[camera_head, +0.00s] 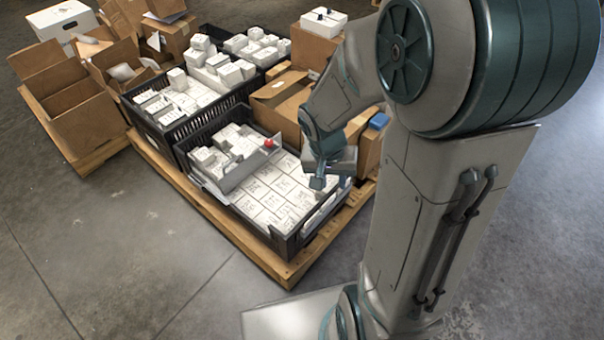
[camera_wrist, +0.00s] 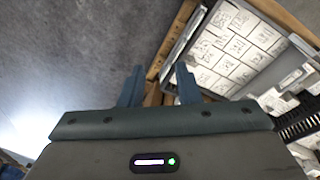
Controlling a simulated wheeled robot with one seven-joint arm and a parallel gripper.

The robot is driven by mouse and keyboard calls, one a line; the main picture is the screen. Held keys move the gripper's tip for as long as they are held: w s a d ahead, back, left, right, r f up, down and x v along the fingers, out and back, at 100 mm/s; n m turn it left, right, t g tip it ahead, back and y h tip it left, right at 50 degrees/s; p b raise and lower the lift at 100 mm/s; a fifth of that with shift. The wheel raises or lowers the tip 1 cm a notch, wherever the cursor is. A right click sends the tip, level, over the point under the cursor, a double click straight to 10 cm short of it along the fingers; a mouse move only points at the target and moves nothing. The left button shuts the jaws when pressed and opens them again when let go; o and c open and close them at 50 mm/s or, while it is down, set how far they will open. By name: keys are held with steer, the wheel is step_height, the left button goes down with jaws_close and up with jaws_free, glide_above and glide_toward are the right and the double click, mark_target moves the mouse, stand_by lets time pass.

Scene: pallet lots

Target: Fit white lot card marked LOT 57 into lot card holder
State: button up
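My gripper (camera_head: 318,183) is above the right edge of the near black crate (camera_head: 272,238) in the head view. In the wrist view its two fingers (camera_wrist: 159,72) stand apart with nothing visible between them; the crate's edge and the wooden pallet show beyond the tips. The near crate holds rows of small white boxes with dark print (camera_head: 270,195). I cannot make out a card marked LOT 57 in either view. I cannot pick out the lot card holder; a pale strip (camera_wrist: 187,38) runs along the crate's edge in the wrist view, but I cannot tell what it is.
A grey tray (camera_head: 238,176) with a red knob lies across the near crate. A second black crate (camera_head: 160,139) stands behind it on the wooden pallet (camera_head: 278,270). Open cardboard boxes (camera_head: 82,112) stand at back left. The concrete floor at front left is clear.

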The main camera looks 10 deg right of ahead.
steer(key=w+f+m+p, duration=0.3)
steer(key=w+f+p, duration=0.1)
steer(key=m+y+p, duration=0.2)
steer(key=m+p, duration=0.1)
glide_above(311, 218)
step_height(311, 218, down, 6)
steer(key=f, duration=0.1)
steer(key=shift+g, duration=0.3)
steer(key=f+b, duration=0.1)
steer(key=f, duration=0.1)
steer(key=f+b, duration=0.1)
steer(key=f, duration=0.2)
steer(key=f+b, duration=0.2)
steer(key=f, duration=0.1)
steer(key=shift+s+a+f, duration=0.1)
steer(key=shift+a+f, duration=0.1)
steer(key=shift+a, duration=0.1)
steer(key=shift+d+f+b, duration=0.15)
steer(key=shift+f+b, duration=0.55)
steer(key=shift+f, duration=0.65)
steer(key=shift+d+f+b, duration=0.15)
steer(key=shift+f+b, duration=0.55)
steer(key=shift+f, duration=0.6)
jaws_close()
